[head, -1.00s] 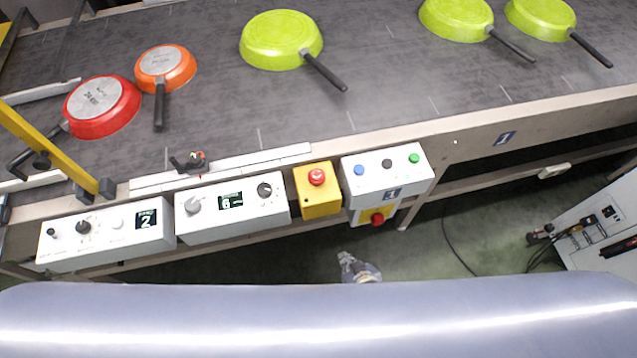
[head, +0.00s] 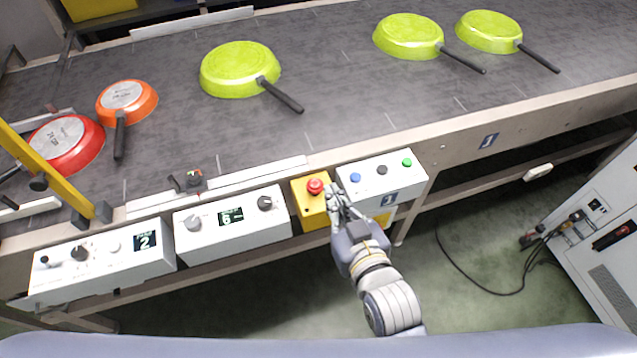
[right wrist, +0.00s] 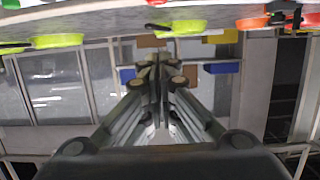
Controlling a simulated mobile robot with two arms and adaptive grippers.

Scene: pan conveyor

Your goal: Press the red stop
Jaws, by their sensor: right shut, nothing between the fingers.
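The red stop (head: 315,186) is a mushroom button on top of a yellow box (head: 312,212) at the conveyor's front edge. My right gripper (head: 335,187) is shut and empty, with its fingertips just right of the red stop in the head view. I cannot tell whether it touches the button or the box. In the right wrist view the closed fingers (right wrist: 156,70) point away from the camera, with nothing between them. My left gripper is not in view.
A white panel with blue, black and green buttons (head: 381,170) sits right of the yellow box. Two white dial panels (head: 231,222) (head: 100,262) sit left. Pans, including a green one (head: 240,69), lie on the conveyor belt. A grey cabinet (head: 600,240) stands at right.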

